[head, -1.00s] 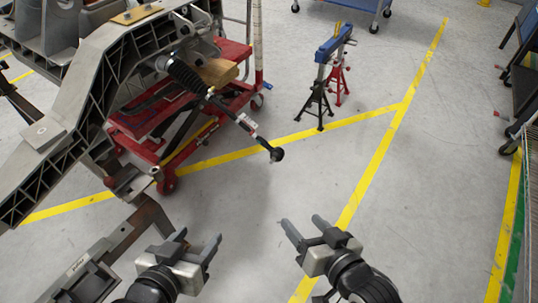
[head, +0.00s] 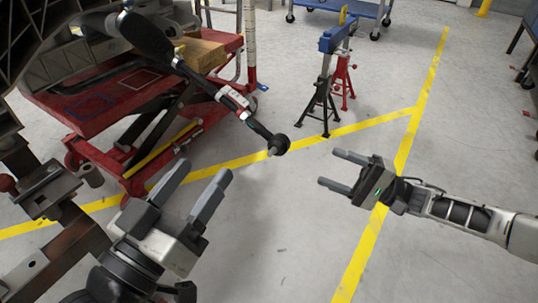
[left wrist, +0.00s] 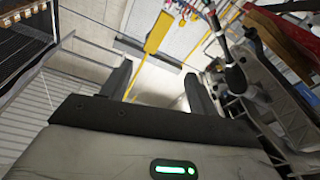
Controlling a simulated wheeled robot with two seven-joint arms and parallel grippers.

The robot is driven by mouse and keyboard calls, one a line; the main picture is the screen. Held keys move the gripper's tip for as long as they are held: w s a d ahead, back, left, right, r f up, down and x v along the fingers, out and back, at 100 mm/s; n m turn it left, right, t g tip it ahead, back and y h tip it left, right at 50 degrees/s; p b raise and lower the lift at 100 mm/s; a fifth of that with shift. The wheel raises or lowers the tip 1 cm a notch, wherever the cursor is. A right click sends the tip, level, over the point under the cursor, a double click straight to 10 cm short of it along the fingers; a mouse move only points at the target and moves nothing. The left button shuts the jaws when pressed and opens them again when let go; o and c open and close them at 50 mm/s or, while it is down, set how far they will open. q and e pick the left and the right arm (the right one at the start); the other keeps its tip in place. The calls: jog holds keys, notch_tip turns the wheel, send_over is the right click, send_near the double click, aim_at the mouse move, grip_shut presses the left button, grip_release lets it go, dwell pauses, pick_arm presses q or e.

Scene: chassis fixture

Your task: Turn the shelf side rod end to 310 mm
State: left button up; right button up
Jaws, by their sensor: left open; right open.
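The steering rod runs down and right from a black bellows boot (head: 148,36) on the chassis. It has a white label (head: 229,100) and ends in a black rod end (head: 279,145) hanging free over the floor. My left gripper (head: 205,170) is open and empty, below and left of the rod end, fingers pointing up and right. My right gripper (head: 330,168) is open and empty, to the right of the rod end, fingers pointing left towards it. Neither touches the rod. The left wrist view shows the open left jaws (left wrist: 158,86) with a dark boot-like part (left wrist: 235,76) to their right.
A red lift table (head: 105,98) with a wooden block (head: 205,52) stands under the chassis (head: 60,62). Black and red stands (head: 322,105) stand beyond the rod end. A blue cart (head: 345,7) is at the back. The floor around the right gripper is clear.

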aim_at(270, 143)
jog(key=b+x, duration=0.3)
jog(key=x, duration=1.1)
jog(key=shift+a+r, duration=0.1)
jog(key=shift+a, duration=0.2)
jog(key=shift+w+a+r, duration=0.15)
jog(key=shift+w+a, duration=0.05)
jog(key=shift+a, duration=0.2)
pick_arm(q)
notch_tip(270, 143, up, 6)
jog(key=m+t+h, duration=0.2)
jog(key=m+h, duration=0.3)
jog(key=m, duration=0.1)
jog(key=shift+s+r+m, duration=0.15)
jog(key=shift+s+m, duration=0.15)
jog(key=shift+s, duration=0.05)
